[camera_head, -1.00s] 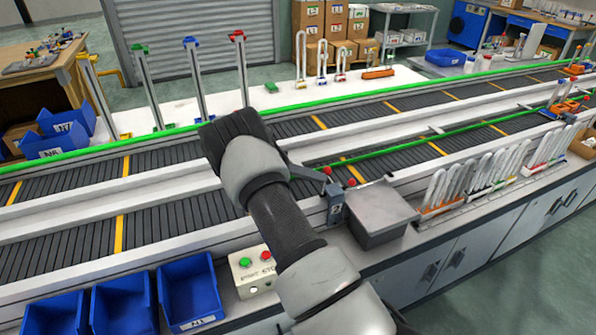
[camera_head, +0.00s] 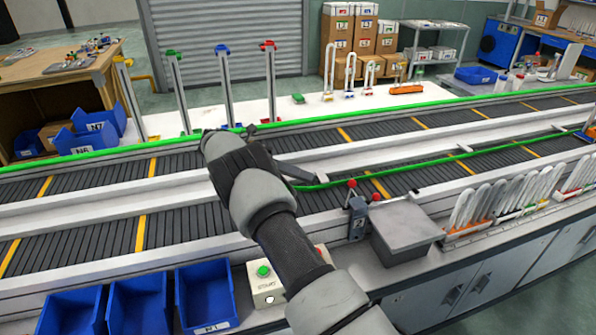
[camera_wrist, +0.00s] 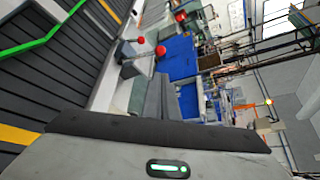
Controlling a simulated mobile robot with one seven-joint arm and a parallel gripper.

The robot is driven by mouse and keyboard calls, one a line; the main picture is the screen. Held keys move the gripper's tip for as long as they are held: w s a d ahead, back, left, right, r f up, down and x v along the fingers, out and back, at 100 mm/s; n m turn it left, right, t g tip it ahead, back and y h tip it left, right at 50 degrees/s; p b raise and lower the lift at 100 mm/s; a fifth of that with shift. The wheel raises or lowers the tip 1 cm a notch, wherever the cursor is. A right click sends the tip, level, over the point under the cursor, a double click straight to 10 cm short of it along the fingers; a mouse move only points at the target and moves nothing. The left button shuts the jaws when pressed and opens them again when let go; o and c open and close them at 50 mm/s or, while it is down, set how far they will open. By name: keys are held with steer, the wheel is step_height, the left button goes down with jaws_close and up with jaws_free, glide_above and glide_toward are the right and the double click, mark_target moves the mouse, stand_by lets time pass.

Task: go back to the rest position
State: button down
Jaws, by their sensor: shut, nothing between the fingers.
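My arm reaches from the bottom of the head view up over the conveyor. My gripper (camera_head: 300,175) points to the right above the belt and is partly hidden behind my wrist. In the wrist view its two dark fingers (camera_wrist: 160,82) lie together, with nothing between them. The gripper is shut and empty, apart from any object.
A grey box (camera_head: 405,232) and red-knobbed levers (camera_head: 358,215) stand on the counter to the right of my arm. A start/stop box (camera_head: 264,285) is partly behind my forearm. Blue bins (camera_head: 205,298) sit at the front left. White racks (camera_head: 490,205) stand farther right.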

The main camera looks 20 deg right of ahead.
steer(key=s+r+m+t+y+p, duration=0.15)
steer(key=s+r+m+y, duration=0.35)
steer(key=r, duration=0.5)
steer(key=s+r+m+t+y+p, duration=0.1)
steer(key=s+r+m+t+y, duration=0.2)
steer(key=s+r+m, duration=0.5)
steer(key=s+a+r+m+t+y+p, duration=0.1)
steer(key=s+a+m+t+y, duration=0.1)
steer(key=s, duration=0.7)
steer(key=s+a+r+m+t+y, duration=0.2)
steer(key=s+a+m+t, duration=0.3)
steer(key=s+m, duration=0.4)
steer(key=shift+s+a+y+p, duration=0.35)
steer(key=shift+s+a+y, duration=0.15)
steer(key=shift+s+a, duration=0.25)
steer(key=shift+w, duration=0.1)
